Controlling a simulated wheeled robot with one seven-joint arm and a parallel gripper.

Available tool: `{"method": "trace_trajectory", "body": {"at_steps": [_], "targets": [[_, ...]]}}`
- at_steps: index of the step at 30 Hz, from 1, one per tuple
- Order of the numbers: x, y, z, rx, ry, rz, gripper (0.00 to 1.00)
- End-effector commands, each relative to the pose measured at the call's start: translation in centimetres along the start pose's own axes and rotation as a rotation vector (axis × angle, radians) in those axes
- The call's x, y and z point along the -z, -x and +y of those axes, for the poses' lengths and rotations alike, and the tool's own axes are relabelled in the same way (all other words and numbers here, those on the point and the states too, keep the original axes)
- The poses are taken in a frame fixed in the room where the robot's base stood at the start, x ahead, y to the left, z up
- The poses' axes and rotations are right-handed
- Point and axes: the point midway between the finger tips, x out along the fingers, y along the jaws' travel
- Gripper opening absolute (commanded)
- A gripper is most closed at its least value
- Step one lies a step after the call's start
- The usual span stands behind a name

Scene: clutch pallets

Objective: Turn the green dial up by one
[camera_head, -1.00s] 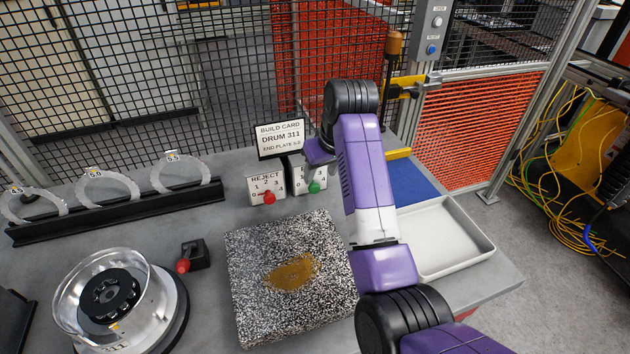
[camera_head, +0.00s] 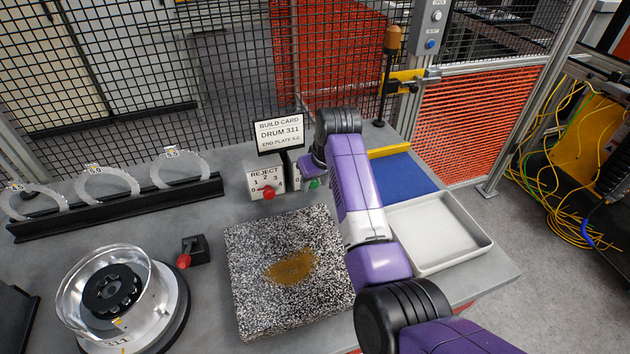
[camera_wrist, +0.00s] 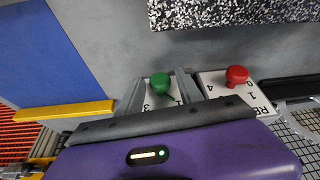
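The green dial (camera_head: 313,183) is a knob on the front of a small white numbered box, behind the stone block. My gripper (camera_head: 311,168) hangs over that box and hides most of its face. In the wrist view the green knob (camera_wrist: 160,84) shows between two grey fingers of my gripper (camera_wrist: 160,78), which stand apart on either side of it. A gap shows around the knob; I cannot tell whether either finger touches it.
The REJECT box with a red dial (camera_head: 268,193) stands close on the left. A build card (camera_head: 279,134) stands behind. The speckled block (camera_head: 245,250) lies in front, with a blue mat (camera_head: 405,180) and a white tray (camera_head: 480,245) on the right.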

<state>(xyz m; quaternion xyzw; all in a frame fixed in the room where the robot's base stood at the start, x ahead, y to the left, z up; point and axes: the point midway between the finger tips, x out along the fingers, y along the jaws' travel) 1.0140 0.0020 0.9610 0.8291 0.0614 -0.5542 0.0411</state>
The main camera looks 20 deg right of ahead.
Motion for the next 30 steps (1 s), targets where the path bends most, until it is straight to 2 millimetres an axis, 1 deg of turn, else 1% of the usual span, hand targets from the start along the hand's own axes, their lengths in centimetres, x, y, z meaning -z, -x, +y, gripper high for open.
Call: {"method": "trace_trajectory", "body": {"at_steps": [1,3,6,17,23,30], "targets": [[0.01,0.02,0.00,0.000,0.000,0.000,0.31],[0.01,0.02,0.01,0.000,0.000,0.000,0.17],[0.01,0.02,-0.02,0.000,0.000,0.000,0.00],[0.01,0.08,0.10,0.044,-0.019,0.006,0.00],[0.01,0.09,0.39,0.149,-0.063,0.024,0.00],[-0.09,-0.16,0.75,0.334,-0.140,0.055,0.00]]}}
